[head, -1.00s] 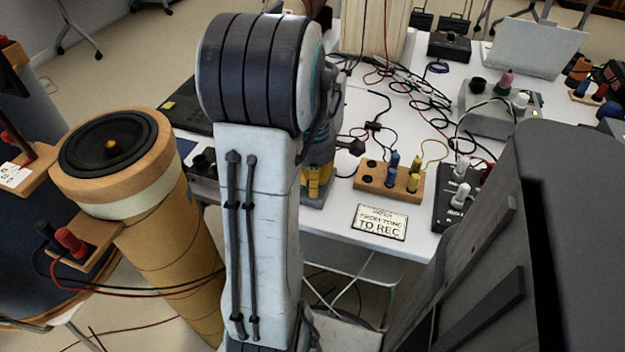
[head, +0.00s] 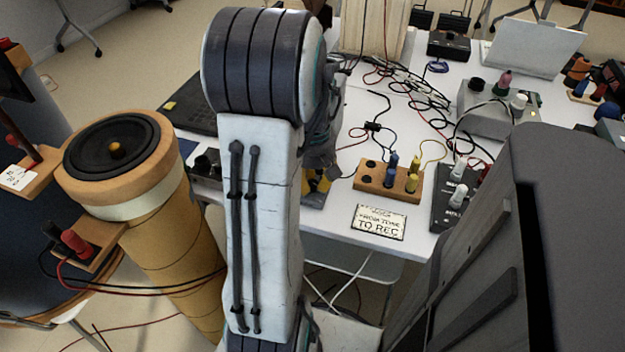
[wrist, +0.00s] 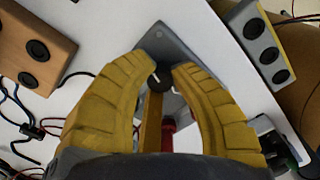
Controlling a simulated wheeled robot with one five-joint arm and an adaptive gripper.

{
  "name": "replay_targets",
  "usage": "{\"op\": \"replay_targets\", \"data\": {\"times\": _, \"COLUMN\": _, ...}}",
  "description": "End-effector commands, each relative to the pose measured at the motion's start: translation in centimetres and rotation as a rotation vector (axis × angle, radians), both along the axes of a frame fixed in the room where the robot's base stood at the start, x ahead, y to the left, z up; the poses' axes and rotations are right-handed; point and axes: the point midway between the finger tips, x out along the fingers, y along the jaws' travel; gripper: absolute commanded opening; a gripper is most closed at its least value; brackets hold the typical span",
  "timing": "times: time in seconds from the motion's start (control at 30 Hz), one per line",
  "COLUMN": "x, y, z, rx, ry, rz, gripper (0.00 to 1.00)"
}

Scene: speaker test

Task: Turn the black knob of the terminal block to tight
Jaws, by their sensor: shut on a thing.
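In the wrist view my gripper (wrist: 159,68) has its two yellow fingers closed in around a black knob (wrist: 161,82), near the fingertips. The knob sits by a narrow ochre strip (wrist: 152,108) and a grey plate (wrist: 172,42), with a red knob (wrist: 168,132) beyond. The fingers hide much of the terminal block, and I cannot read the knob's turn position. In the head view a small part of my gripper (head: 316,185) shows at the table's left edge, mostly behind my arm; the black knob is hidden there.
A wooden socket block (head: 375,188) and a sign card (head: 378,222) lie right of my gripper. A grey box (wrist: 258,40) with black round parts is at the wrist view's upper right. A tall cylinder speaker (head: 118,150) stands left. Loose cables (head: 400,90) cover the table's middle.

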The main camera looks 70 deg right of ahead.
Motion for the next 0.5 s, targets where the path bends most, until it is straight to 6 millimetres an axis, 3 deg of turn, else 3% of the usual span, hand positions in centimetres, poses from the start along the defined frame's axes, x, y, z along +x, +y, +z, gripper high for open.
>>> {"op": "replay_targets", "data": {"times": 0.5, "x": -0.06, "y": 0.4, "z": -0.22, "rx": 0.012, "ry": 0.004, "rz": -0.494, "gripper": 0.0}}
